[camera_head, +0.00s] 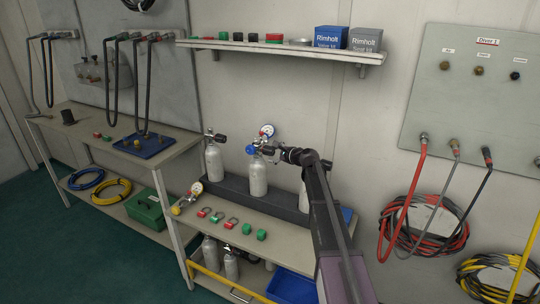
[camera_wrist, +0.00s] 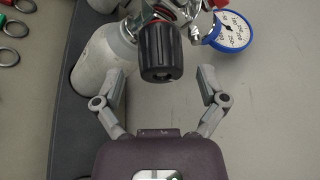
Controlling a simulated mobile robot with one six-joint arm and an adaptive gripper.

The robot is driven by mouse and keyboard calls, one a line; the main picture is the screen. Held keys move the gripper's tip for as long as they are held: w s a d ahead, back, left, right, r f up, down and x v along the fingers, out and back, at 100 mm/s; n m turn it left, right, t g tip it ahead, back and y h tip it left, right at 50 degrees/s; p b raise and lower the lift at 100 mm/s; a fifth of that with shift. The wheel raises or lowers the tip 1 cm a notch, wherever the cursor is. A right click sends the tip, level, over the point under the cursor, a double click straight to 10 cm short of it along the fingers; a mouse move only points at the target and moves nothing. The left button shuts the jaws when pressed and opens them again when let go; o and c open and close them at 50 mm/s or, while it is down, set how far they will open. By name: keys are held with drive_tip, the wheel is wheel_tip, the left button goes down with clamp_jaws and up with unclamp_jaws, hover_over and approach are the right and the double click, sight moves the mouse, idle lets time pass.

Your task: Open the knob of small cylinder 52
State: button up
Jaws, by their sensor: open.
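Several small grey cylinders stand in a dark rack: a left one (camera_head: 214,162), a middle one (camera_head: 258,178) and a right one (camera_head: 304,198) partly hidden by my arm. No number 52 is readable on them. In the wrist view, a ribbed black knob (camera_wrist: 160,50) sits on a valve beside a pale cylinder (camera_wrist: 103,62). A blue-rimmed gauge (camera_wrist: 231,32) is to its right. My gripper (camera_wrist: 161,74) is open, its fingers spread on either side of the knob's near end without visible contact. In the head view my gripper (camera_head: 285,154) is close to the middle cylinder's valve.
The dark rack (camera_head: 232,190) stands on a bench (camera_head: 205,226) with red and green tagged items in front. A shelf (camera_head: 290,47) with boxes is above. Hoses hang from the right panel (camera_head: 470,90). A blue bin (camera_head: 290,288) is below.

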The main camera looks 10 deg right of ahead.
drive_tip(key=shift+x, duration=1.45)
drive_tip(key=c, duration=1.2)
